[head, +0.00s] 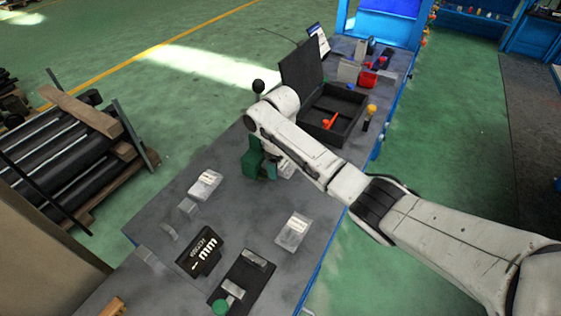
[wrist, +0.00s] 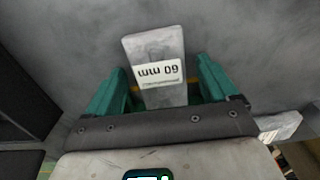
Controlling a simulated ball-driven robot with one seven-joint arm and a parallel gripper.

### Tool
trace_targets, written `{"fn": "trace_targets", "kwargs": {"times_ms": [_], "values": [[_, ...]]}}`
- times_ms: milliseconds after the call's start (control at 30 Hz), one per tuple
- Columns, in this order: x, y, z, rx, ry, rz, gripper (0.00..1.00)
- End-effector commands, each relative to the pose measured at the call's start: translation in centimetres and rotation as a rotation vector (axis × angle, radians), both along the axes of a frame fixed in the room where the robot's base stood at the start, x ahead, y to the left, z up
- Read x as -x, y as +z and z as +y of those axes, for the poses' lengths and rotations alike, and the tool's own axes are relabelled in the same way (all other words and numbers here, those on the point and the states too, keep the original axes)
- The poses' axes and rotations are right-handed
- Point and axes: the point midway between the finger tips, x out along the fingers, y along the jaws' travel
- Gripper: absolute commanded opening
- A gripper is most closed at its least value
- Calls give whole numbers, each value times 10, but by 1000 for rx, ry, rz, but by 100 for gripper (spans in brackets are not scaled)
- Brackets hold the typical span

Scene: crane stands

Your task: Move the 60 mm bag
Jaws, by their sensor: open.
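The 60 mm bag (wrist: 157,45) is a clear, greyish bag with a white label that reads "60 mm" upside down in the wrist view. It lies on the grey table top. My gripper (wrist: 160,72) is open, with one green finger on each side of the bag. The bag's near end runs down between the fingers to the gripper's dark front edge. I cannot tell whether either finger touches it. In the head view my gripper (head: 257,163) is low over the middle of the table, and my arm hides part of the area there.
Other labelled clear bags lie on the table, one at left (head: 206,184) and one in front (head: 293,231). A black labelled item (head: 199,250) lies near the front. An open black case (head: 350,131) with a red tool stands behind my gripper, with a red bin (head: 367,79) beyond.

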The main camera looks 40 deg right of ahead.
Motion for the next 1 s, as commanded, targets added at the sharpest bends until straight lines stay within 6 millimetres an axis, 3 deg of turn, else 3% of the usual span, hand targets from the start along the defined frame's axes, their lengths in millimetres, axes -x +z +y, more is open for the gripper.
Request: {"fn": "trace_targets", "kwargs": {"times_ms": [367,800,1000], "values": [[-1,8,0,0,0,-3,88],[-1,85,0,1,1,-4,88],[-1,104,0,1,1,-1,88]]}}
